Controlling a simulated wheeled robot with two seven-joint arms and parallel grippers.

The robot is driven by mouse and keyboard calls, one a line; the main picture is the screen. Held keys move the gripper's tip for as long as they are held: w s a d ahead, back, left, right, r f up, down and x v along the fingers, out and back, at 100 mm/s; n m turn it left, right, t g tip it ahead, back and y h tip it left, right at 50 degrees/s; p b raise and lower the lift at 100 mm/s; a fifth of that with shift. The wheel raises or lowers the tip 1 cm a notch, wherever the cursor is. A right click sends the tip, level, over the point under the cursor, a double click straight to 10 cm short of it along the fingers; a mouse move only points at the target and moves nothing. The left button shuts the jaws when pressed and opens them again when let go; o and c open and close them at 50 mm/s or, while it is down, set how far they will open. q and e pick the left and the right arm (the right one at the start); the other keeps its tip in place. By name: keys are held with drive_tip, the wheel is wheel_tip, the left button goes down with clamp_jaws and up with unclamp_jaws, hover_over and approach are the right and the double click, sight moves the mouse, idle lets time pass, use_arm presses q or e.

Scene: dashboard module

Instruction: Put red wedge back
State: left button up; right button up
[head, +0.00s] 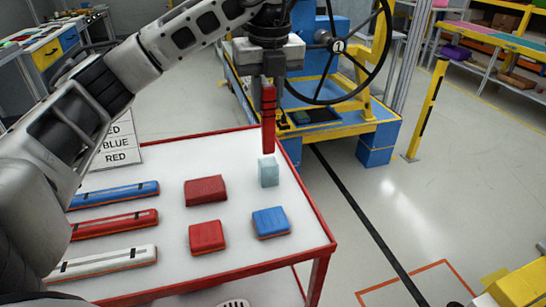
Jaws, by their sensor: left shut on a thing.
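My left gripper (270,82) is shut on a long, slim red wedge (268,132). The wedge hangs upright below the fingers, over the far right part of the red-edged table (246,155). Its lower end shows just above a pale blue block (268,173) in the picture; I cannot tell whether they touch.
A dark red block (206,190), a red block (207,237) and a blue block (270,222) lie on the table. Blue (115,194), red (115,224) and white (105,262) bars lie at left. A sign (122,142) stands behind. A handwheel stand (365,135) is beyond.

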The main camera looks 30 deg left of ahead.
sight(269, 87)
use_arm(q)
wheel_tip(269, 87, down, 3)
drive_tip(key=shift+s+f, duration=0.15)
drive_tip(key=shift+f, duration=0.6)
wheel_tip(269, 87, down, 3)
drive_tip(key=shift+f, duration=0.2)
use_arm(e)
drive_tip(key=shift+s+a, duration=0.1)
drive_tip(key=shift+a, duration=0.05)
use_arm(q)
drive_tip(key=shift+f, duration=0.15)
use_arm(e)
drive_tip(key=shift+f, duration=0.1)
use_arm(q)
drive_tip(key=o, duration=1)
drive_tip(key=r, duration=0.4)
drive_tip(key=r+p, duration=0.1)
drive_tip(key=r, duration=0.2)
drive_tip(key=d+r+p, duration=0.1)
drive_tip(key=r, duration=0.3)
drive_tip(key=shift+s+r, duration=0.3)
drive_tip(key=shift+s, duration=0.05)
drive_tip(key=shift+r, duration=0.35)
use_arm(e)
drive_tip(key=shift+d+r, duration=0.2)
drive_tip(key=shift+r, duration=0.2)
